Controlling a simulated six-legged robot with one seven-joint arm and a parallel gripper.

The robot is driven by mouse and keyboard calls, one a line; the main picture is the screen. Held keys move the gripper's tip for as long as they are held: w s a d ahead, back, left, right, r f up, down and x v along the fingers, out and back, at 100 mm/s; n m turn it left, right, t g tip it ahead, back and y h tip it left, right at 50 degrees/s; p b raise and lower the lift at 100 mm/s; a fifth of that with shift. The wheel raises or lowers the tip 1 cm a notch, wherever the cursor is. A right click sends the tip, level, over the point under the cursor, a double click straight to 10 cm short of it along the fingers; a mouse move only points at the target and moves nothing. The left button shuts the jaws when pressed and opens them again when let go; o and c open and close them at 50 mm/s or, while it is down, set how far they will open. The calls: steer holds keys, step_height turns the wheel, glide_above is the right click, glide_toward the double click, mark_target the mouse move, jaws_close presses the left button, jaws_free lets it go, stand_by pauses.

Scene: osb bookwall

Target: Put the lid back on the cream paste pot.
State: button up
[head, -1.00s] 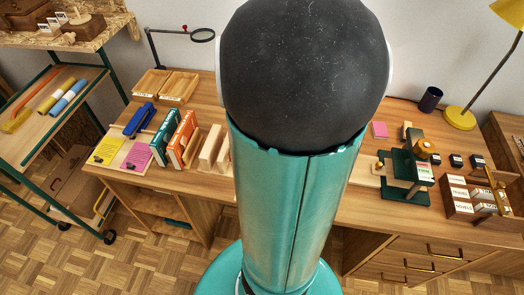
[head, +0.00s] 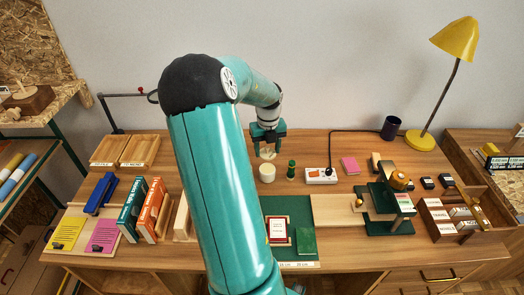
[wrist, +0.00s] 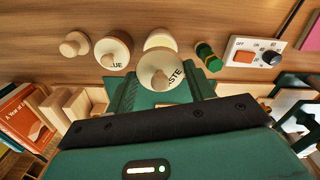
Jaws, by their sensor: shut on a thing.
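My gripper (head: 268,140) is at the back of the desk, fingers pointing down. It is shut on a small cream lid with a round knob (wrist: 160,77), which shows between the green fingers in the wrist view. The cream paste pot (head: 267,172) stands upright on the desk, just below and in front of the gripper in the head view. The lid appears apart from the pot there, with a small gap.
In the wrist view a glue pot (wrist: 113,48) and a small wooden piece (wrist: 74,44) stand left. Books (head: 150,208) stand left of my arm.

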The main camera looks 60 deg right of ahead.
mark_target(267, 168)
steer(key=shift+s+f, duration=0.15)
steer(key=shift+s, duration=0.05)
steer(key=shift+w+f, duration=0.15)
steer(key=shift+f, duration=0.65)
steer(key=shift+a+f, duration=0.1)
steer(key=shift+f, duration=2.05)
steer(key=shift+f, duration=0.15)
steer(key=o, duration=1.5)
